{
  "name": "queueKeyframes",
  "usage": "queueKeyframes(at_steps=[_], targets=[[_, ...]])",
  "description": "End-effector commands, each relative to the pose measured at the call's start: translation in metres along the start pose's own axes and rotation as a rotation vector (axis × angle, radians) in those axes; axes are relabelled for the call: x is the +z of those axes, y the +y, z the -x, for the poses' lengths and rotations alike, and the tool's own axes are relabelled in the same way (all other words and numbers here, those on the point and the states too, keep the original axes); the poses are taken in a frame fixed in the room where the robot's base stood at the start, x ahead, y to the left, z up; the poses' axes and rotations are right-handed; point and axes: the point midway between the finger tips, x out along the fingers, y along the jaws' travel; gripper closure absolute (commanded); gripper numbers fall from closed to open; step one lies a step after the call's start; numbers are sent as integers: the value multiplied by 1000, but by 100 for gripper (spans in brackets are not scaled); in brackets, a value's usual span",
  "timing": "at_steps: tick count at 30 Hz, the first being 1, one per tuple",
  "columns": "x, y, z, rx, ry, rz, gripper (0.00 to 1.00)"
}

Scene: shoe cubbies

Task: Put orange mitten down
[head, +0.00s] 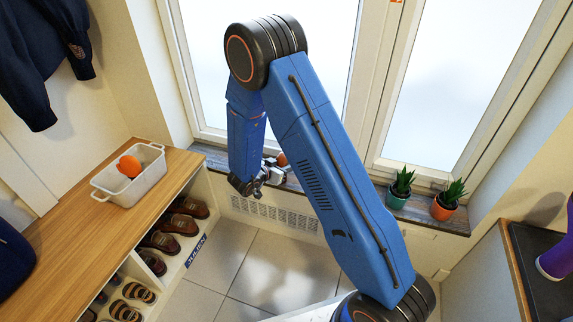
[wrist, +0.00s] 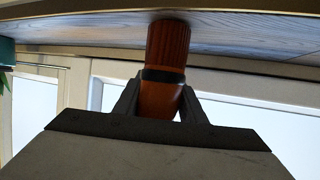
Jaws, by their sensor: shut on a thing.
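My gripper (head: 268,174) is at the window sill, behind my arm's blue links in the head view. In the wrist view the gripper (wrist: 160,108) is shut on the orange mitten (wrist: 168,45). The mitten has a ribbed end, a dark band and a smoother part between the fingers. Its ribbed end points away from the gripper and overlaps the sill; I cannot tell whether it touches. A small bit of the mitten (head: 282,158) shows beside the gripper in the head view. The wooden sill (wrist: 240,33) lies across the top of the wrist view.
A white basket (head: 148,178) with an orange item (head: 129,166) stands on the wooden shoe bench (head: 60,246). Two potted plants, one in a green pot (head: 397,198) and one in an orange pot (head: 443,208), stand on the sill's right part. Shoes (head: 180,222) fill cubbies below the bench.

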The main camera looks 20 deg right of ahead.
Motion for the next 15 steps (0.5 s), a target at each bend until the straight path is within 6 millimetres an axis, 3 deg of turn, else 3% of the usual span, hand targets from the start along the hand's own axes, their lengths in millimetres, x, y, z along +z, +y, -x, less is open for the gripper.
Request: queueKeyframes(at_steps=[4,5,7,15], targets=[[3,0,-1,0,0,1,85],[3,0,-1,0,0,1,58],[2,0,-1,0,0,0,44],[2,0,-1,0,0,0,44]])
